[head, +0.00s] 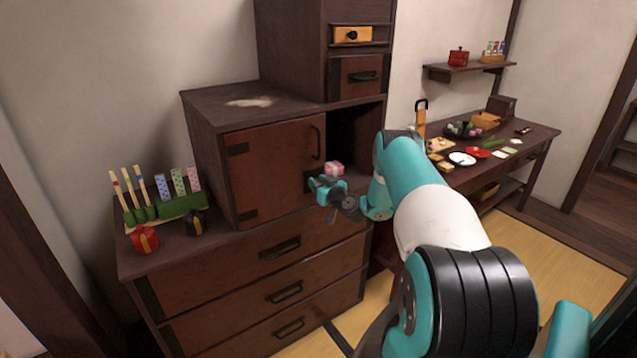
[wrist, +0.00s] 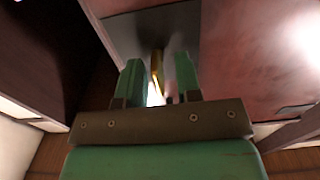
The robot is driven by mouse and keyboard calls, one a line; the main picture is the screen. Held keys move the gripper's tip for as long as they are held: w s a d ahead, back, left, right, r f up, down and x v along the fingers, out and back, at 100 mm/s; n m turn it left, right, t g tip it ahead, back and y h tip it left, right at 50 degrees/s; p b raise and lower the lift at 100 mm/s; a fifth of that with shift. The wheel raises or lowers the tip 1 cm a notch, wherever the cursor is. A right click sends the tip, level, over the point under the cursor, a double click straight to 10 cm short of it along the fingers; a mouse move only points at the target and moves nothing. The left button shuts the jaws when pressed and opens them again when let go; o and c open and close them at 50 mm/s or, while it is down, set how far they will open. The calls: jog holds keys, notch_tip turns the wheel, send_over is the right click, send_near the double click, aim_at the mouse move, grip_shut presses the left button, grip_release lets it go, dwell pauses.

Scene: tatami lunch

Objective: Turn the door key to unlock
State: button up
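The reddish-brown cabinet door (head: 268,165) appears closed, with black hinges on its left and a black handle at its upper right. A dark lock plate (wrist: 182,28) fills the upper middle of the wrist view. A brass-coloured key (wrist: 157,62) stands out from it. My gripper (head: 326,188) is at the door's lower right edge. In the wrist view its two green fingers (wrist: 159,66) stand apart on either side of the key, with a gap visible on each side. In the head view the key is hidden by my gripper.
A small pink-and-white object (head: 334,168) shows just above my gripper. An open dark compartment (head: 356,135) lies right of the door. A green rack (head: 165,208) and small red (head: 145,240) and black (head: 196,222) items stand on the chest top at left. A laden table (head: 540,133) is behind.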

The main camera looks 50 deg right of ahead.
grip_shut()
